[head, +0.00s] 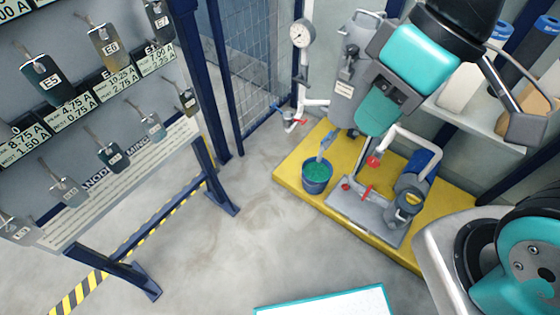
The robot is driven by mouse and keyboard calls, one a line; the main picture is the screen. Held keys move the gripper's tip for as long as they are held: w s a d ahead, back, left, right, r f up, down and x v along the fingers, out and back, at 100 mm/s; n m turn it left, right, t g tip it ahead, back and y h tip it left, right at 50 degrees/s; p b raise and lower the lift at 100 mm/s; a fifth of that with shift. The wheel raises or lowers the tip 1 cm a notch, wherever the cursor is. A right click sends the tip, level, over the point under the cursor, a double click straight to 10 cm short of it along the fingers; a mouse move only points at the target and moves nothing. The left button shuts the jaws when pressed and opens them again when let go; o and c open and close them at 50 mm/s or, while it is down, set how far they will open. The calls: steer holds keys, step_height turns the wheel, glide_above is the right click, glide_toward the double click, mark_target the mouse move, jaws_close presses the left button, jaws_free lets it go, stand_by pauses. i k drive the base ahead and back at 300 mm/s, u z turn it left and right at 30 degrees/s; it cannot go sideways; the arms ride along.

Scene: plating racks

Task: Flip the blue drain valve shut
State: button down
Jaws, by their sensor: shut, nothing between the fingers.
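My gripper (376,112) is at the end of my teal arm, in front of the grey tank (343,98) with a label. It is shut with nothing held; its fingertips are hard to make out. A small blue-grey lever or spout (327,139) is at the tank's bottom, left of and below my gripper, above a blue bucket (316,182) of green liquid. Another blue lever (279,107) sticks out left from the white pipe, beside a red handle (297,121). I cannot tell for sure which is the drain valve.
The yellow platform (290,165) carries the bucket and a grey pump skid (377,215) with red handles. A pressure gauge (302,34) tops the pipe. A tag board (100,95) stands left and a shelf (480,118) right. The floor (250,245) between is clear.

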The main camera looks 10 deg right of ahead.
mark_target(328, 135)
steer(key=u, duration=0.75)
steer(key=k, duration=1)
steer(key=u, duration=0.65)
steer(key=i, duration=1.7)
steer(key=z, duration=1.25)
steer(key=i, duration=0.75)
steer(key=z, duration=1)
steer(key=i, duration=0.2)
steer(key=z, duration=0.35)
